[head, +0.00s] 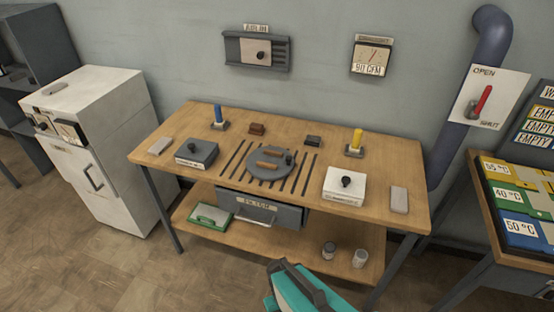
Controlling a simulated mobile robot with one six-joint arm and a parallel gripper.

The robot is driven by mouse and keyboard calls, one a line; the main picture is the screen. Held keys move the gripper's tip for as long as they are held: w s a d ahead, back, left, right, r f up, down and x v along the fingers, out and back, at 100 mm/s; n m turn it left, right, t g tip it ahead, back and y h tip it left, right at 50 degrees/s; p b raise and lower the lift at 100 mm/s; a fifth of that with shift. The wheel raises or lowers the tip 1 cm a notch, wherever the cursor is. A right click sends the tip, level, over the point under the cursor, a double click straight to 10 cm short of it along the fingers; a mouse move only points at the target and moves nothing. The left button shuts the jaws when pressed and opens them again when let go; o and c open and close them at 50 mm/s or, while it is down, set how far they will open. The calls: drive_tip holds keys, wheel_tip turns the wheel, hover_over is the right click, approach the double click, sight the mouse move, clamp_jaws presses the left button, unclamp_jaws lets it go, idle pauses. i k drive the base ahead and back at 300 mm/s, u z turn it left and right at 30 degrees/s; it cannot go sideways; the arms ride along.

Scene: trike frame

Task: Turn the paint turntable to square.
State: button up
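The paint turntable (252,168) is a round dark grey disc in the middle of the wooden bench, over a row of dark slots. Brown pieces (270,151) lie on it, and a small dark knob or peg stands near its right side. The brown pieces look slightly tilted against the slots, but the exact angle is too small to tell. A teal and dark grey part of my arm shows at the bottom edge, in front of the bench and apart from the turntable. No gripper fingers can be made out.
A dark knobbed box (196,153) stands left of the turntable, a white knobbed box (345,187) right. Blue (218,115) and yellow (357,140) upright posts stand behind. A drawer (262,210) hangs below. A white cabinet (100,150) is left, a red-lever panel (491,97) right.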

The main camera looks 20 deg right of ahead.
sight(270, 158)
drive_tip(key=u, duration=0.55)
drive_tip(key=k, duration=1.5)
drive_tip(key=z, duration=0.6)
drive_tip(key=i, duration=1)
